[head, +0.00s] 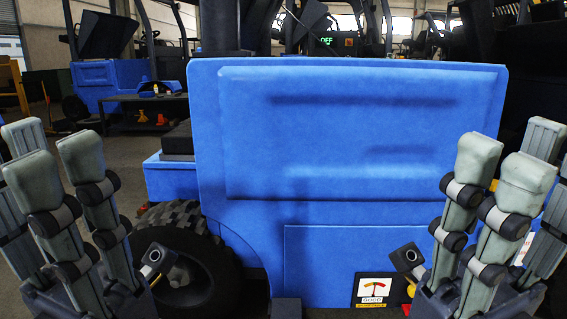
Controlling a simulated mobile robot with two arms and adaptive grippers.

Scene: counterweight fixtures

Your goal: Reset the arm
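My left gripper (54,162) is at the lower left of the head view. Its grey-green fingers point up, straight and spread, with nothing between them. My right gripper (502,165) is at the lower right in much the same pose, also open and empty. Both are in front of a large blue counterweight (360,140) at the rear of a vehicle, with no contact visible. I cannot pick out a separate arm fixture in this view.
A black tyre (190,255) is at the lower left of the blue body. A gauge plate reading GOOD (373,290) is low on the right. A green OFF display (327,40) shows above. A dark bench (145,112) and another blue vehicle (100,82) stand behind left.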

